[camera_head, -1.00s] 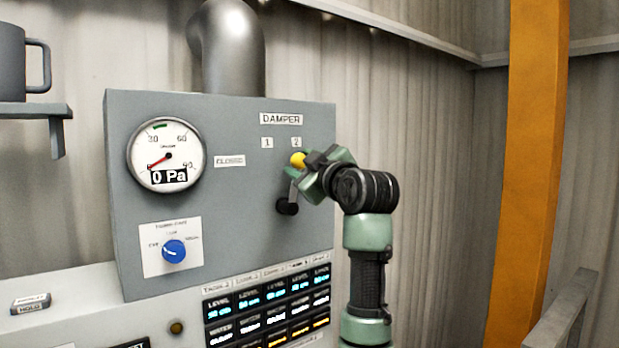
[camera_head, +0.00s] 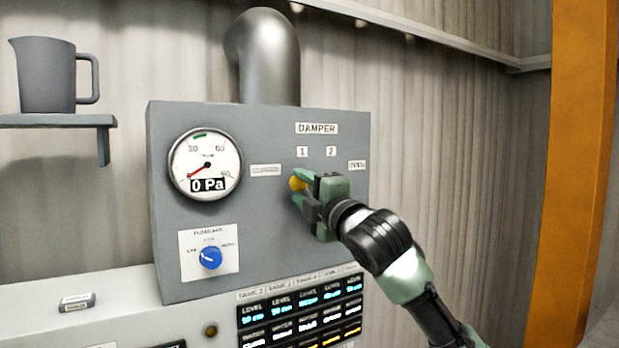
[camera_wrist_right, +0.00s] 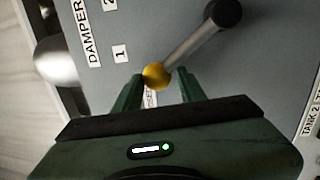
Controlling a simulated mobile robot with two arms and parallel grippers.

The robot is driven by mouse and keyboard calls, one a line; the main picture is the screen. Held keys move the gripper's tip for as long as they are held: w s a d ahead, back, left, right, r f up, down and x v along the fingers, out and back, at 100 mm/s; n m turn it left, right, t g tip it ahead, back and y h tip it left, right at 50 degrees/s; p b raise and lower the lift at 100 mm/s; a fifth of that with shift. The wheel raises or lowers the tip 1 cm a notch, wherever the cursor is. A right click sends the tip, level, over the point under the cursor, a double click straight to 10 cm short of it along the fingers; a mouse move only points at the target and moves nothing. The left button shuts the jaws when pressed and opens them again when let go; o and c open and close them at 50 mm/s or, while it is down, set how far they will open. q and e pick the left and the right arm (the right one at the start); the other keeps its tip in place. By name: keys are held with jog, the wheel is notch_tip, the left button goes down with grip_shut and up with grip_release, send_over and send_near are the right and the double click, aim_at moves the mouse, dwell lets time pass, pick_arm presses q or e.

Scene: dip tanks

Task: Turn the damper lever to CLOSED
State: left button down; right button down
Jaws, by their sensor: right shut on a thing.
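The damper lever has a yellow knob (camera_head: 297,183) on the grey panel, below the labels DAMPER, 1 and 2. My right gripper (camera_head: 303,186) is shut on this knob. In the right wrist view the knob (camera_wrist_right: 156,75) sits between the two fingertips, and a grey shaft (camera_wrist_right: 190,43) runs to a black pivot (camera_wrist_right: 224,11). The lever leans up and left, towards the label on the left (camera_head: 265,170), which is blurred now. A label that seems to read OPEN (camera_head: 357,165) is on the right. My gripper hides the pivot in the head view. My left gripper is not in view.
A round gauge (camera_head: 205,164) reads 0 Pa. Below it is a blue knob (camera_head: 209,257). A display panel (camera_head: 300,312) is under the damper box. A grey jug (camera_head: 46,76) stands on a shelf at left. An orange post (camera_head: 575,170) stands at right.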

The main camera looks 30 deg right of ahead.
jog(key=shift+a+f+n+p, duration=0.2)
jog(key=shift+n+p, duration=0.15)
jog(key=shift+n, duration=0.75)
jog(key=c, duration=1.1)
grip_release()
jog(key=shift+f, duration=0.1)
jog(key=o, duration=0.3)
jog(key=shift+w+d+f, duration=0.1)
jog(key=shift+f, duration=0.05)
jog(key=s+f+b, duration=0.1)
jog(key=s+b, duration=0.2)
jog(key=s, duration=0.4)
jog(key=shift+s+d+f, duration=0.3)
jog(key=shift+s, duration=0.05)
